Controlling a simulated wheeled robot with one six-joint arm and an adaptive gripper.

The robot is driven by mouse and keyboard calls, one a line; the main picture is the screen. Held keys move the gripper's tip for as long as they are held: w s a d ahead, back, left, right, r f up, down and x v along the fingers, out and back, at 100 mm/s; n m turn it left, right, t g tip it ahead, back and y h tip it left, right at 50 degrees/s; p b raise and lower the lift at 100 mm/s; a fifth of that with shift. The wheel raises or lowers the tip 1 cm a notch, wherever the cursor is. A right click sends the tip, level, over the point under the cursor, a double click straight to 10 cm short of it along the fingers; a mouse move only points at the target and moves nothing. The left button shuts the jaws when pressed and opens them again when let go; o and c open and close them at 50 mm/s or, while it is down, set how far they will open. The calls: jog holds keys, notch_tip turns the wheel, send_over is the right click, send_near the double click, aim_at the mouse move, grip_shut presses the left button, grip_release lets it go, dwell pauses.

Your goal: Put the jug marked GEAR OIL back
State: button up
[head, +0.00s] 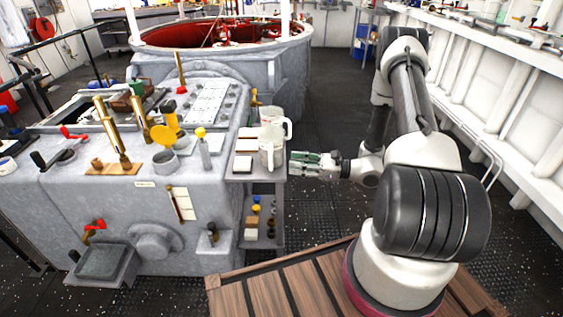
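Two pale jugs stand upright at the right side of the grey machine, on a small side shelf (240,172). The nearer jug (267,156) is at the shelf's right edge. The farther jug (270,116) is just behind it, with its handle to the right. I cannot read a GEAR OIL mark on either. My gripper (292,164) points left, with its fingertips close to the right side of the nearer jug. I cannot tell whether it touches that jug, or how far the fingers are apart.
White square pieces (243,163) lie on the shelf left of the nearer jug. A lower shelf (262,242) holds small items. Brass levers (113,132) stand on the machine. A large round vat (220,50) is behind. Dark floor (335,120) is clear between machine and right wall.

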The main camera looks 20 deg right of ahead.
jog(key=s+a+r+n+g+h, duration=0.1)
jog(key=s+r+n+g+h, duration=0.1)
jog(key=s+r+n+g, duration=0.55)
jog(key=s+a+r+n+g+h, duration=0.1)
jog(key=s+r+n+g+h, duration=0.3)
jog(key=r, duration=0.7)
jog(key=s+d+r+n+t+h, duration=0.3)
jog(key=s+d+r+n+h, duration=0.1)
jog(key=s+r+n, duration=0.2)
jog(key=s+d+r+n+t+h, duration=0.4)
jog(key=s+d+r+n+h, duration=0.1)
jog(key=s+r, duration=0.3)
jog(key=shift+s+n+h, duration=0.3)
jog(key=shift+n, duration=0.35)
